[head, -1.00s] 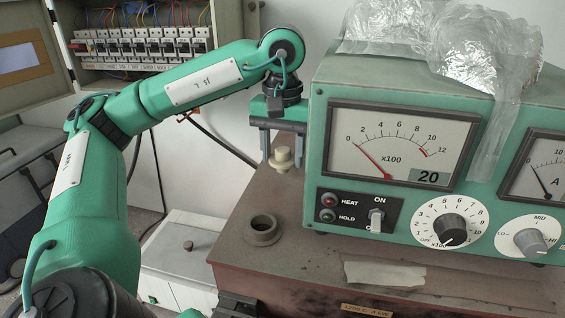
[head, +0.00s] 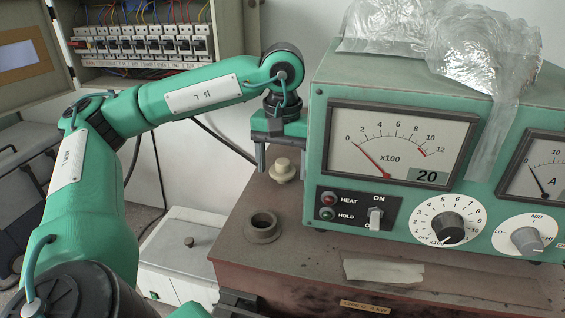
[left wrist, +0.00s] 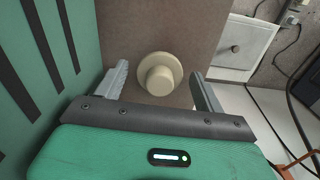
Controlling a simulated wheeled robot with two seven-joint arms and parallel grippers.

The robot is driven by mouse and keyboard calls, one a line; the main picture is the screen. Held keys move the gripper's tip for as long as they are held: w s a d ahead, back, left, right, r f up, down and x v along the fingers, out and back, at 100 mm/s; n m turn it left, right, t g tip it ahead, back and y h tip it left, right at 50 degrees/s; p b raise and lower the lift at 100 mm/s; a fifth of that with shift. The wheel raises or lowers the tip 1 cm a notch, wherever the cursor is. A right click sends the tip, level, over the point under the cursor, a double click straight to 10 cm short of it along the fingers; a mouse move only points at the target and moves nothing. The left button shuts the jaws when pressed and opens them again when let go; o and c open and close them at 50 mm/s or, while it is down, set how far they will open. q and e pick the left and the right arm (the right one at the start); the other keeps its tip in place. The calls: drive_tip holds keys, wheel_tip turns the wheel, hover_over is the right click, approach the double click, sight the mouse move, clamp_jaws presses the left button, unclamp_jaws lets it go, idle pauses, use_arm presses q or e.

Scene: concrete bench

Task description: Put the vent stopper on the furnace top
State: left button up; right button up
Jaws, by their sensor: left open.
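The vent stopper (head: 283,172) is a cream, round-flanged plug with a knob. It stands upright at the back left of the brown furnace top (head: 225,250), beside the green meter box. My left gripper (head: 280,163) is over it, pointing down and open. In the left wrist view the stopper (left wrist: 159,74) shows between the two fingers (left wrist: 157,82), with a gap on each side. A dark ring-shaped collar (head: 262,228) with an open hole is on the furnace top, in front of the stopper. My right gripper is not seen.
The green meter box (head: 318,160) stands close to the right of my left gripper. A pale paper strip (head: 384,271) lies near the front edge. A lower white box (head: 180,262) is at left, below the furnace top. An open breaker cabinet (head: 150,60) is behind my left arm.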

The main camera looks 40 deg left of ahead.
sight(283, 161)
use_arm(q)
drive_tip(key=shift+r, duration=0.1)
drive_tip(key=shift+r, duration=0.15)
wheel_tip(283, 161, up, 4)
drive_tip(key=shift+f+b, duration=0.1)
drive_tip(key=shift+b, duration=1.05)
wheel_tip(283, 161, up, 6)
drive_tip(key=shift+r+p, duration=0.1)
drive_tip(key=shift+p, duration=0.95)
drive_tip(key=shift+r, duration=0.9)
